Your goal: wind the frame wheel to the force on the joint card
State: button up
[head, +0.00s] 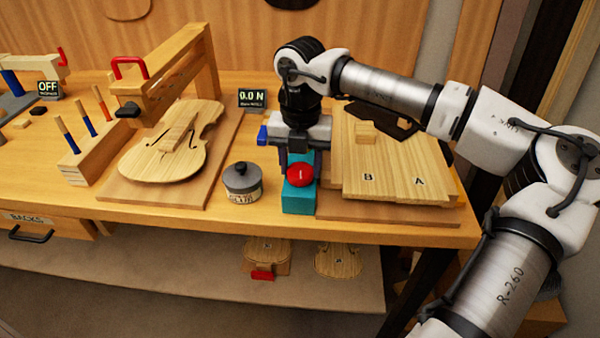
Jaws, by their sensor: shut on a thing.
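A teal frame (299,203) stands upright at the front edge of the bench, against the left end of the pale boards. A round red wheel (301,174) with a white mark is on its front face. My gripper (300,168) points down from above, with its fingers at the two sides of the red wheel, shut on it; the exact contact is partly hidden. A small dark display (252,99) behind reads 0.0 N. The pale boards, marked B (367,177) and A (419,181), lie side by side to the right. I cannot make out a joint card.
A lidded grey pot (242,182) stands just left of the frame. Further left are a violin body (171,145) under a wooden gantry (190,72), a block of coloured-handled tools (88,150) and an OFF display (48,90). A shelf below holds violin plates (339,261).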

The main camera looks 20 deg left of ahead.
aim_at(301, 168)
jog(key=shift+m+b, duration=0.45)
jog(key=shift+m, duration=0.05)
jog(key=o, duration=1)
notch_tip(301, 168, up, 14)
jog(key=shift+b, duration=0.4)
dwell(1.1)
